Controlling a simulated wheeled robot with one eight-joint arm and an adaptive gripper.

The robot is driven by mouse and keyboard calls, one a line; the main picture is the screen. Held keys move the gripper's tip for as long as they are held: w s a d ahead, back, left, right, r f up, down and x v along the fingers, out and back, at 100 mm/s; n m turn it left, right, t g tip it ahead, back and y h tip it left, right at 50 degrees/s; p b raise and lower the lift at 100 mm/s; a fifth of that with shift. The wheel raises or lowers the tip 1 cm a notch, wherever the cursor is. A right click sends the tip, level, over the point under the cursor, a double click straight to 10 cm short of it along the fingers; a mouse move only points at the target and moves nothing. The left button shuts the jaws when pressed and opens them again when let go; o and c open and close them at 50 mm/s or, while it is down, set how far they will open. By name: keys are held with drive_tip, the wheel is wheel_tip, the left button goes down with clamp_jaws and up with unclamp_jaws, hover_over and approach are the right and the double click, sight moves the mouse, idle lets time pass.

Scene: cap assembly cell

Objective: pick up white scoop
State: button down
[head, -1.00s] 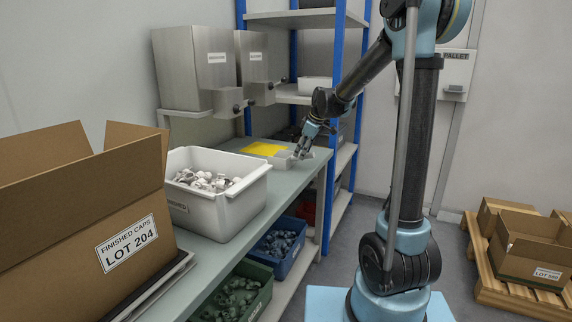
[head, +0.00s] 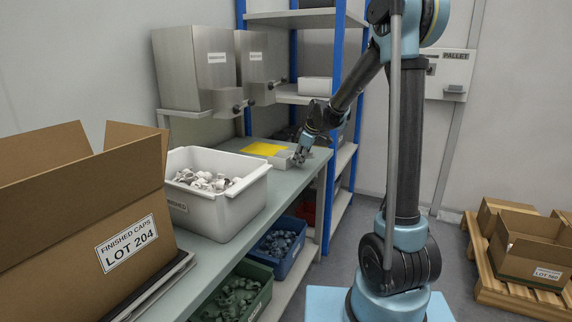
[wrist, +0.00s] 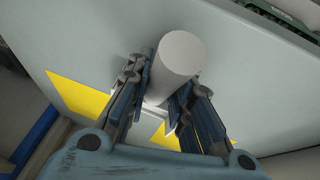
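The white scoop, as I take it, shows in the wrist view as a plain white cylinder (wrist: 182,54) with a round end towards the camera. My gripper (wrist: 163,88) has one finger on each side of it, very close to its sides. I cannot tell whether the pads press on it. The fingers and the cylinder hide what lies below. In the head view my gripper (head: 298,160) points down at the far end of the workbench (head: 285,195), beside a yellow sheet (head: 263,149). The scoop is not clearly seen there.
A white bin (head: 218,212) of pale caps and a cardboard box (head: 85,225) stand nearer on the bench. A shelf rack with blue posts (head: 334,130) rises close past my gripper.

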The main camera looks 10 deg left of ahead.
wheel_tip(320, 180, up, 10)
drive_tip(key=shift+r, duration=0.1)
idle(0.7)
idle(0.4)
